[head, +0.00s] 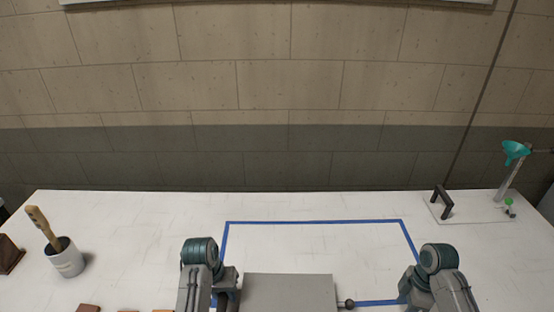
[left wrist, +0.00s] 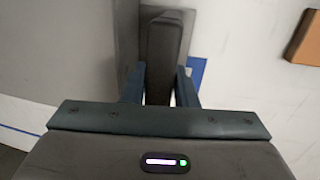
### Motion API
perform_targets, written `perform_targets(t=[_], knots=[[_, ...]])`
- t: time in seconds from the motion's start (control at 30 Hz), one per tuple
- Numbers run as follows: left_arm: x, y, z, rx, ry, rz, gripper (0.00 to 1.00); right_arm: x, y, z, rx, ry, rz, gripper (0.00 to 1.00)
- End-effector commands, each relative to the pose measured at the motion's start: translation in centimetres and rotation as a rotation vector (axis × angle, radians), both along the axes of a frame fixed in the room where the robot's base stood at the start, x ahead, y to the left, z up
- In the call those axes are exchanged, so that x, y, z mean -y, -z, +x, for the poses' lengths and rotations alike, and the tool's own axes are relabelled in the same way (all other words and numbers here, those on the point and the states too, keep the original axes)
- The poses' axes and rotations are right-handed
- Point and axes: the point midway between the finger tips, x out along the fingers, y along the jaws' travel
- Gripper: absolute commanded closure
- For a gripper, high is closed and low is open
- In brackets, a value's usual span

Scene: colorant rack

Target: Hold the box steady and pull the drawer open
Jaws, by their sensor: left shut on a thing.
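The grey box (head: 288,292) stands at the bottom middle of the head view, cut off by the lower edge. A dark round knob (head: 347,304) sticks out on its right side; the drawer front is hard to make out. My left gripper (head: 228,290) is at the box's left side. In the left wrist view its fingers (left wrist: 161,85) are shut on a dark upright handle (left wrist: 163,45) beside the grey box surface. My right gripper (head: 408,296) is right of the knob, apart from it; its fingertips are not clear.
Blue tape (head: 315,221) outlines an area on the white table around the box. A cup with a brush (head: 66,258) stands at left, with brown blocks (head: 88,308) near the front edge. A stand with a teal funnel (head: 515,150) is at the back right. The table behind the box is clear.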

Motion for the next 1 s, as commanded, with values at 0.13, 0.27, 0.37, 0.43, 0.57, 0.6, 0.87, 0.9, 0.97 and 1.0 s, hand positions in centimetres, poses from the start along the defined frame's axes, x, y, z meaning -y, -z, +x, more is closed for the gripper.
perform_targets(t=[0.13, 0.27, 0.37, 0.43, 0.57, 0.6, 0.87, 0.9, 0.97, 1.0], knots=[[0.0, 0.0, 0.0, -0.001, 0.000, -0.001, 1.00, -5.9, -2.5, 1.8, 0.083, -0.107, 0.071, 0.53], [0.0, 0.0, 0.0, -0.001, 0.000, -0.001, 1.00, -9.0, -4.3, 2.7, 0.133, -0.169, 0.105, 0.53], [0.0, 0.0, 0.0, -0.001, 0.000, -0.001, 1.00, -10.3, -5.1, 3.0, 0.157, -0.197, 0.121, 0.53], [0.0, 0.0, 0.0, -0.001, 0.000, 0.000, 1.00, -10.8, -5.3, 3.1, 0.164, -0.207, 0.126, 0.53], [0.0, 0.1, 0.0, -0.001, 0.000, 0.000, 1.00, -11.2, -4.9, 3.1, 0.166, -0.212, 0.129, 0.53], [0.0, 0.1, 0.0, -0.001, 0.000, 0.000, 1.00, -11.3, -4.5, 3.1, 0.166, -0.212, 0.129, 0.53], [0.0, 0.1, 0.0, -0.001, 0.000, 0.000, 1.00, -12.4, -1.0, 3.1, 0.164, -0.210, 0.130, 0.53], [0.0, 0.1, 0.0, -0.001, 0.000, 0.000, 1.00, -12.5, -0.4, 3.1, 0.164, -0.209, 0.129, 0.53], [0.0, 0.0, 0.0, -0.001, 0.000, 0.000, 1.00, -12.8, 0.4, 3.1, 0.164, -0.209, 0.129, 0.53], [0.0, 0.0, 0.0, -0.001, 0.000, 0.000, 1.00, -13.0, 1.0, 3.1, 0.164, -0.210, 0.130, 0.53]])
